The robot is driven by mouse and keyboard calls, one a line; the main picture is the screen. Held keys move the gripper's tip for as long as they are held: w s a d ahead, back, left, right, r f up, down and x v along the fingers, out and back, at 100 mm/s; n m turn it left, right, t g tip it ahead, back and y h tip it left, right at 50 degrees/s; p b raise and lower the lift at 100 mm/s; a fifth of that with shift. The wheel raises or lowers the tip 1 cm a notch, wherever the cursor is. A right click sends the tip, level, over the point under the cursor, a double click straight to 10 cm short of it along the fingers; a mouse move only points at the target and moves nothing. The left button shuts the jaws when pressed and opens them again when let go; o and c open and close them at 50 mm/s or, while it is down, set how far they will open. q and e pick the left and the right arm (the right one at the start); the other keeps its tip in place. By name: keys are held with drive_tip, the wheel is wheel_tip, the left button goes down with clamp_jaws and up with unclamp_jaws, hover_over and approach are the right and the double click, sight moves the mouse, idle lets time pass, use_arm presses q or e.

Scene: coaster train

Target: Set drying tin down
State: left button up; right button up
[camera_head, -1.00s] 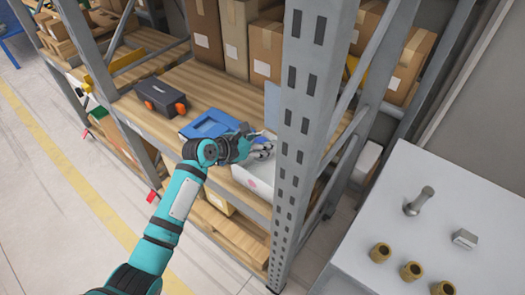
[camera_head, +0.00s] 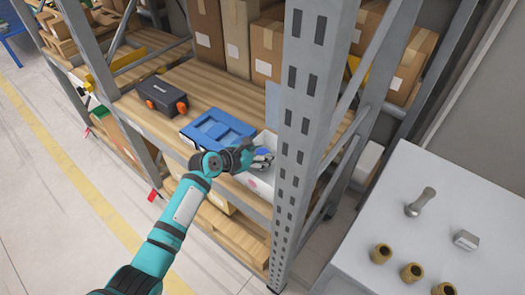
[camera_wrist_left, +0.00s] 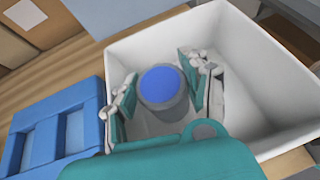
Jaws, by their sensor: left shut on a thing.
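My left gripper (camera_head: 262,160) reaches into a white open bin (camera_head: 262,187) on the wooden shelf, beside the grey upright. It is shut on a grey tin with a blue top (camera_wrist_left: 163,88). In the left wrist view the tin is upright between the two fingers, inside the walls of the white bin (camera_wrist_left: 262,45). The gripper's teal palm covers the near part of the bin, and I cannot tell whether the tin's base touches the floor. In the head view only a bit of the tin's blue top (camera_head: 262,152) shows. My right gripper is out of view.
A blue crate (camera_head: 216,130) stands directly left of the bin, and a dark toolbox (camera_head: 160,97) further left. Cardboard boxes (camera_head: 235,40) line the back. The perforated upright (camera_head: 300,120) stands close on the right. A grey-white table (camera_head: 440,210) holds several small metal parts.

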use_arm(q)
drive_tip(key=o, duration=0.9)
drive_tip(key=shift+o, duration=0.2)
drive_tip(key=shift+r, duration=0.1)
drive_tip(key=shift+r, duration=0.25)
drive_tip(key=v, duration=1.2)
drive_tip(key=shift+r, duration=0.25)
